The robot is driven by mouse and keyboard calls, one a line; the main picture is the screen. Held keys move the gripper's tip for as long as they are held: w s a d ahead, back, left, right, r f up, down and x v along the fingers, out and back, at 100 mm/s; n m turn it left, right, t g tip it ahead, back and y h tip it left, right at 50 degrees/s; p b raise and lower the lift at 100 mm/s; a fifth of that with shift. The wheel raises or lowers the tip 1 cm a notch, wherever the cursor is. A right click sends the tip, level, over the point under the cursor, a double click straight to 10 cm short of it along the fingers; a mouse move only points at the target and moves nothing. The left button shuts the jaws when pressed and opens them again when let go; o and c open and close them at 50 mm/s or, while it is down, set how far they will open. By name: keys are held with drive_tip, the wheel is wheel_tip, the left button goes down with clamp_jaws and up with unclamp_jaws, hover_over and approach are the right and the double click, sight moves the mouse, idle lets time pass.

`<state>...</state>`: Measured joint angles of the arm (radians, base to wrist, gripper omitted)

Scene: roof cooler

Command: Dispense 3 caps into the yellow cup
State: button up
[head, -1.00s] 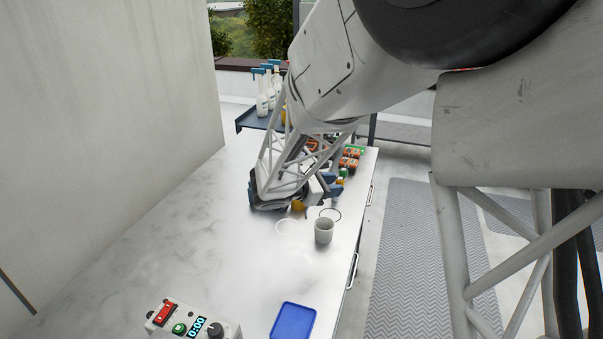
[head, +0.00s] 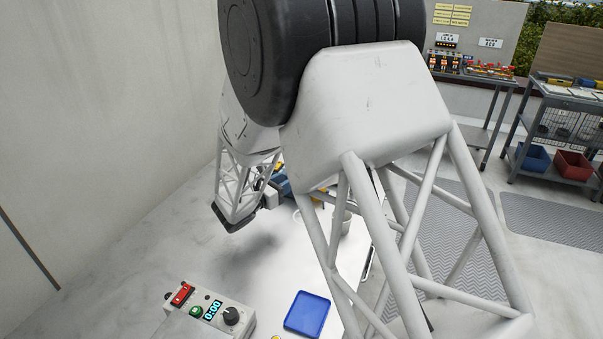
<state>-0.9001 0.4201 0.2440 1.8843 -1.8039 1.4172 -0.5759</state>
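My gripper (head: 268,194) is at the end of my arm, above the far part of the white worktop (head: 262,265). My own arm links cover much of it, and its fingertips cannot be made out. Blue and yellow patches show beside it, too hidden to identify. I cannot make out a yellow cup or any caps for certain. A small yellow object (head: 275,337) is cut off by the bottom edge of the picture.
A control box (head: 208,312) with a red switch, green button, knob and display reading 0:00 stands at the front. A blue tray (head: 307,314) lies to its right. A wall (head: 100,110) bounds the left side. A cart with bins (head: 572,166) stands far right.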

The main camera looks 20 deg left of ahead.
drive_tip(key=shift+w, duration=0.1)
drive_tip(key=shift+x, duration=3.85)
drive_tip(key=shift+d, duration=0.1)
clamp_jaws()
